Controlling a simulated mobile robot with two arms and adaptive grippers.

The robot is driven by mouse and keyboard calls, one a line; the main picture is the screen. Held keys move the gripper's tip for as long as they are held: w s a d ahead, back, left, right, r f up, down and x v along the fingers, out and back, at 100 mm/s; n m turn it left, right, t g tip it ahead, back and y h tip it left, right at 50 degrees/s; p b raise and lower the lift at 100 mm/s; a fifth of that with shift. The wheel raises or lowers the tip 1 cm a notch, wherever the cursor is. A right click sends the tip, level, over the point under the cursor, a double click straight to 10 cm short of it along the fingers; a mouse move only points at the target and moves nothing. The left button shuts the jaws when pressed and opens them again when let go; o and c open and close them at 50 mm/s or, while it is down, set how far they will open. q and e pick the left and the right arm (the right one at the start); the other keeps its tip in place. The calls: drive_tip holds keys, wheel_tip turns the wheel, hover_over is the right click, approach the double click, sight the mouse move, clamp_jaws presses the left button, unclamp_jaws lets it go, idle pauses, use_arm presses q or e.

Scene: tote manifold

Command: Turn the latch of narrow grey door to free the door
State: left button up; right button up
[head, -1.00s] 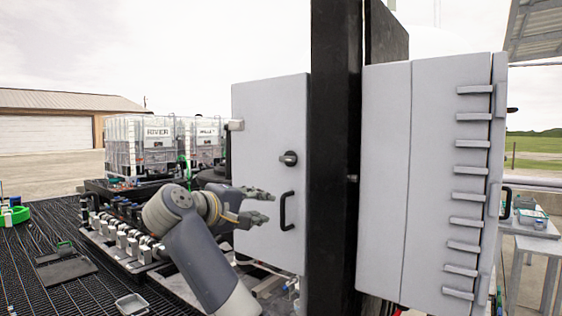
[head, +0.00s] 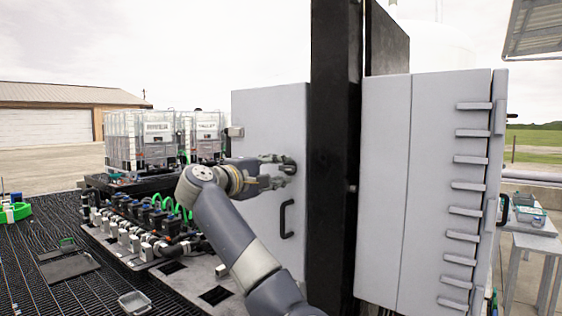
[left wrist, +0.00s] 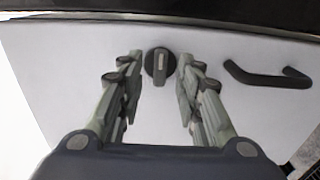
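The narrow grey door (head: 262,125) stands left of a black post. Its dark round latch (left wrist: 160,66) shows in the left wrist view, with a lighter bar across it in line with the fingers. In the head view the latch is mostly hidden behind my fingers. My left gripper (head: 280,168) is open in front of the door, level with the latch. In the left wrist view its two fingers (left wrist: 160,88) lie on either side of the latch, and I see no clear contact. A black door handle (head: 286,218) is below the latch. My right gripper is not in view.
The black post (head: 335,150) stands right of the door, with a wide grey cabinet (head: 385,190) beyond it. A manifold with valves and green hoses (head: 150,220) lies left of my arm. Caged tanks (head: 155,138) stand behind it. Dark grating covers the floor.

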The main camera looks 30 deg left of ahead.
use_arm(q)
drive_tip(key=shift+w, duration=0.8)
clamp_jaws()
drive_tip(key=shift+f, duration=0.1)
